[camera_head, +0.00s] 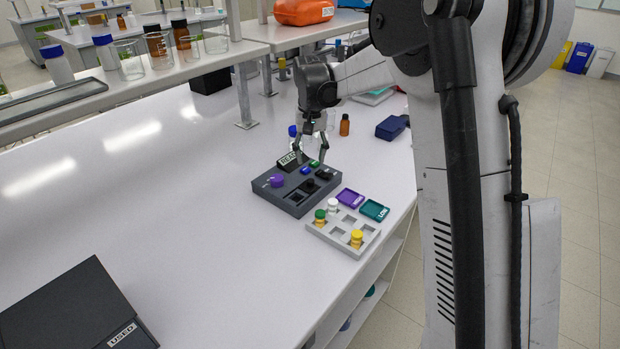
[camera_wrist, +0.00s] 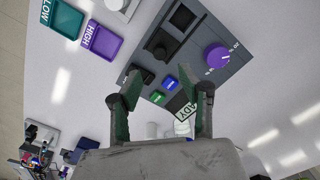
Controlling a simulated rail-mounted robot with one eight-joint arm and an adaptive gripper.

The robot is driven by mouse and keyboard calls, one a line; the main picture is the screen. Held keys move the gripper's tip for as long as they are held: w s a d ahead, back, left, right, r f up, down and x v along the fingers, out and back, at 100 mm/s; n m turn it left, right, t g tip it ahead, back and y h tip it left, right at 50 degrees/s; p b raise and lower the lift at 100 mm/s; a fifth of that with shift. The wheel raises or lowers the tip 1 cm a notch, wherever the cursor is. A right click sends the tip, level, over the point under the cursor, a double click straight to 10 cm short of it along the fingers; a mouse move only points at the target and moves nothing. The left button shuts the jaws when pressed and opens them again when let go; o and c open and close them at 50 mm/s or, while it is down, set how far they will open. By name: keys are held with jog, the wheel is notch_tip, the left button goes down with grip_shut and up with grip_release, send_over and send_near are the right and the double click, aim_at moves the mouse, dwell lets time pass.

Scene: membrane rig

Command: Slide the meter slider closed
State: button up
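The dark grey meter box (camera_head: 268,194) sits on the white bench. It carries a purple dial (camera_wrist: 217,56), a blue button (camera_wrist: 170,83), a green button (camera_wrist: 159,97) and a small READY sign (camera_head: 290,160). A black piece with a raised block (camera_wrist: 160,50) lies beside a dark square opening (camera_wrist: 182,17). Another black part (camera_head: 323,174) is at the box's edge near the buttons. I cannot tell which is the slider. My gripper (camera_head: 310,150) is above the READY and button end, fingers apart and empty; the wrist view shows both fingers (camera_wrist: 170,80).
A dark USED box (camera_head: 72,310) is at front left. The bench left of the meter is clear.

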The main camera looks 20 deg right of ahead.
aim_at(310, 180)
notch_tip(310, 180, down, 8)
jog(key=shift+f, duration=0.2)
jog(key=shift+c, duration=0.3)
grip_shut()
